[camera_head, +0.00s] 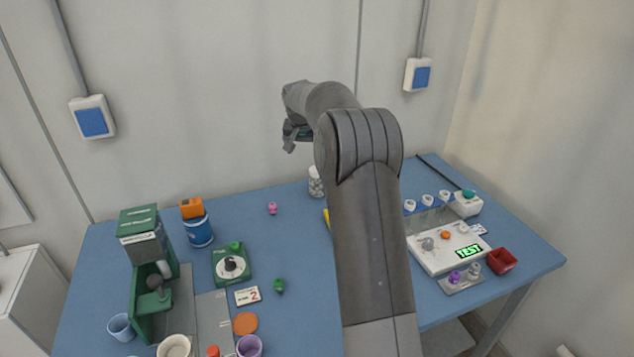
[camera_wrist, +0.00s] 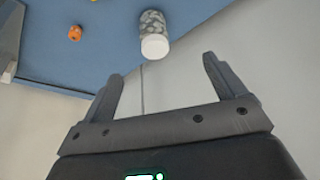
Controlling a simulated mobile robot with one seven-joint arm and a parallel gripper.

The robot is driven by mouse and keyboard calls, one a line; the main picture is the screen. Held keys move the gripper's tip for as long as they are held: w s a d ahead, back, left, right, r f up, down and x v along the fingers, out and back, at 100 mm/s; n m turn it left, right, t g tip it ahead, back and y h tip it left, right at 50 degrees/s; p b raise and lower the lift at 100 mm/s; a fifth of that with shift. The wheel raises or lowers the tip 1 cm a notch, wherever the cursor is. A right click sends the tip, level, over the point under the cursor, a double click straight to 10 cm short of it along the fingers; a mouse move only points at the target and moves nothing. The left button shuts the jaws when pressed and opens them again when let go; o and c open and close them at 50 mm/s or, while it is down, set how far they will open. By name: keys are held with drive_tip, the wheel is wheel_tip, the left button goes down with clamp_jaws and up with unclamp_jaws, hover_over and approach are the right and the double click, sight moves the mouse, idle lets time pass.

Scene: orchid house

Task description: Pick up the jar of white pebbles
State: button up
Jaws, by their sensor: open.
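The jar of white pebbles (camera_head: 316,182) stands near the back edge of the blue table, partly hidden behind my arm in the head view. In the wrist view the jar (camera_wrist: 152,25) shows at the top with grey-white pebbles in its clear body and its white lid towards my gripper. My gripper (camera_wrist: 163,72) is open and empty, its two fingers spread, and the jar lies beyond the fingertips, apart from them. In the head view my gripper (camera_head: 290,138) hangs above the back edge, up and left of the jar, its fingers mostly hidden.
A small pink item (camera_head: 272,208) stands left of the jar. A yellow object (camera_head: 326,217) is nearer, partly behind my arm. A blue tin (camera_head: 199,231) and green machine (camera_head: 153,290) stand left; a white test device (camera_head: 447,250) stands right. The wall is close behind the table.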

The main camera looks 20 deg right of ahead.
drive_tip(key=m, duration=0.1)
hover_over(316, 190)
drive_tip(key=f, duration=0.7)
drive_tip(key=shift+w+a+f, duration=0.25)
drive_tip(key=shift+w+a, duration=0.15)
drive_tip(key=x, duration=0.5)
drive_tip(key=shift+s+d+f, duration=0.1)
drive_tip(key=shift+d+f, duration=0.05)
drive_tip(key=shift+f, duration=0.05)
drive_tip(key=shift+s+x, duration=0.15)
drive_tip(key=shift+x, duration=0.75)
drive_tip(key=shift+s+x, duration=0.2)
drive_tip(key=shift+x, duration=0.65)
drive_tip(key=shift+s+x, duration=0.15)
drive_tip(key=shift+x, duration=0.75)
drive_tip(key=shift+d+f, duration=0.15)
drive_tip(key=shift+c, duration=0.3)
drive_tip(key=c, duration=1.2)
drive_tip(key=shift+c, duration=0.5)
